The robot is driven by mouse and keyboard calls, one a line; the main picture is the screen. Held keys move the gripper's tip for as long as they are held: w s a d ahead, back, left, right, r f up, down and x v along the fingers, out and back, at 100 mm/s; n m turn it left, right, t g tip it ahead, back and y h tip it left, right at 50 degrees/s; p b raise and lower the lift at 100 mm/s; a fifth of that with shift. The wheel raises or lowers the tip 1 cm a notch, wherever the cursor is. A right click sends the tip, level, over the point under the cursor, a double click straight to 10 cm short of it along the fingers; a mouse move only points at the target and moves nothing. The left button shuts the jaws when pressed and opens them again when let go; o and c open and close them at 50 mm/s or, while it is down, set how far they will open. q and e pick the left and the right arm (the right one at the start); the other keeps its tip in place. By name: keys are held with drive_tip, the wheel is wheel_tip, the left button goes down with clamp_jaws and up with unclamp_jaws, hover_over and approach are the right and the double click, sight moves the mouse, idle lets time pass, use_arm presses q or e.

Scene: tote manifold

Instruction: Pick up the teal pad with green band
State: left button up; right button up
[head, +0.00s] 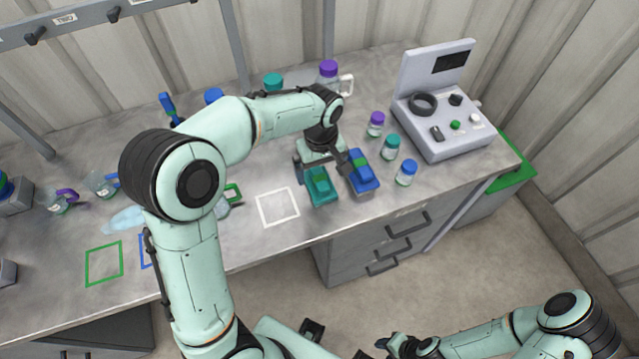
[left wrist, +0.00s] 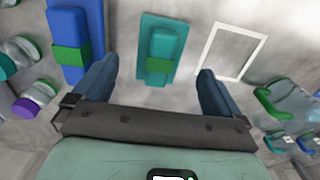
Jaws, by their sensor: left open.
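The teal pad with green band (head: 319,188) lies on the grey bench near its front edge, left of a blue pad with green band (head: 363,181). In the left wrist view the teal pad (left wrist: 161,40) shows between the fingers, its green band crossing the raised middle. My left gripper (head: 323,170) is open over the pad's far end, one finger to each side; the left wrist view shows the empty jaws (left wrist: 156,72) apart from the pad. The blue pad (left wrist: 70,40) lies just beyond the left finger there. My right gripper (head: 398,345) is low, away from the bench; its jaws are unclear.
Small jars with purple (head: 376,120), teal (head: 391,147) and blue lids (head: 406,172) stand right of the pads. A grey control box (head: 440,120) is at the right. A white outlined square (head: 278,207) lies bare to the left of the teal pad.

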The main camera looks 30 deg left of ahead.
sight(320, 178)
use_arm(q)
drive_tip(key=shift+w+f, duration=0.1)
drive_tip(key=shift+f, duration=0.75)
wheel_tip(320, 178, down, 5)
drive_tip(key=shift+a+f, duration=0.15)
drive_tip(key=c, duration=1.1)
